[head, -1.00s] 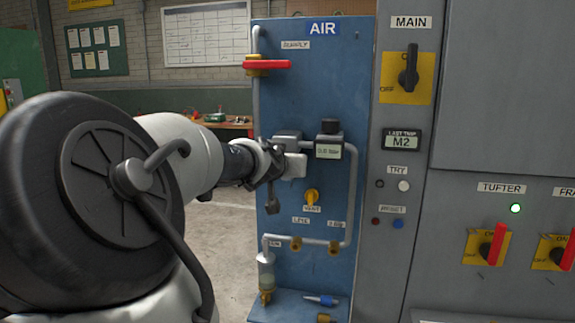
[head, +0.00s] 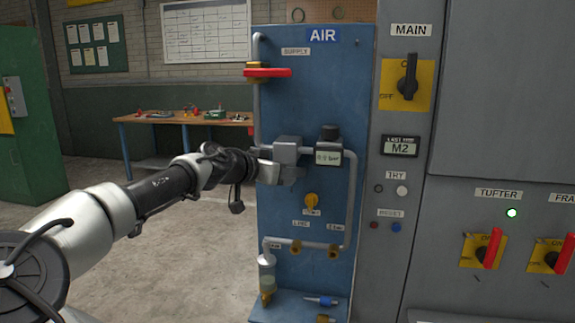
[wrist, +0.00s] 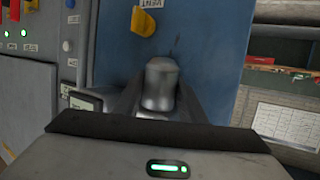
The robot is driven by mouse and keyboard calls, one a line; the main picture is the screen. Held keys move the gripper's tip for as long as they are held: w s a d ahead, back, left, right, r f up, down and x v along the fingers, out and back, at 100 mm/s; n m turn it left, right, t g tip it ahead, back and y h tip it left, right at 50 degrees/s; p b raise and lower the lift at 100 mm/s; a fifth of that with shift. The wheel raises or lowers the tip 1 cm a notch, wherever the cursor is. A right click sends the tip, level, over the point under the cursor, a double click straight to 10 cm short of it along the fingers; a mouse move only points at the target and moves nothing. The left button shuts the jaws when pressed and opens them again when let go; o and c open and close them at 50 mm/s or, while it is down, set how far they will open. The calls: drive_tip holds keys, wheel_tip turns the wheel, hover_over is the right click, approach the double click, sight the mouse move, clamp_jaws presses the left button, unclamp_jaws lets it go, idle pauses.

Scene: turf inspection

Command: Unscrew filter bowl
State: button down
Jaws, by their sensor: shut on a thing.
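The filter body (head: 288,148) is a grey block in the pipe on the blue air panel (head: 310,100), left of the regulator (head: 329,150). My gripper (head: 278,173) reaches in from the left just below it. In the wrist view, which is turned over, the grey rounded bowl (wrist: 161,84) sits between the two fingers of my gripper (wrist: 160,95), and they are shut on it. In the head view the fingers mostly hide the bowl. Whether its thread is loose cannot be seen.
The yellow vent knob (head: 311,200) is below the filter. The red supply handle (head: 267,72) is above. A grey control cabinet (head: 402,190) stands close on the right. A workbench (head: 185,118) is behind on the left, with open floor before it.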

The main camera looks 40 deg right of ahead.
drive_tip(key=shift+s+d+r, duration=0.1)
drive_tip(key=shift+d+r, duration=0.05)
drive_tip(key=shift+r, duration=0.05)
drive_tip(key=shift+r+m+g+p, duration=0.15)
drive_tip(key=shift+m+g+p, duration=0.15)
drive_tip(key=shift+g+p, duration=0.15)
drive_tip(key=m+g+p, duration=0.2)
drive_tip(key=g+p, duration=0.1)
drive_tip(key=shift+r+m, duration=0.1)
drive_tip(key=shift+m, duration=0.2)
drive_tip(key=shift+m+g+p, duration=0.7)
drive_tip(key=shift+g+p, duration=0.25)
drive_tip(key=shift+p, duration=0.25)
drive_tip(key=shift+m+g+p, duration=0.3)
drive_tip(key=shift+g, duration=0.1)
drive_tip(key=shift+f, duration=0.2)
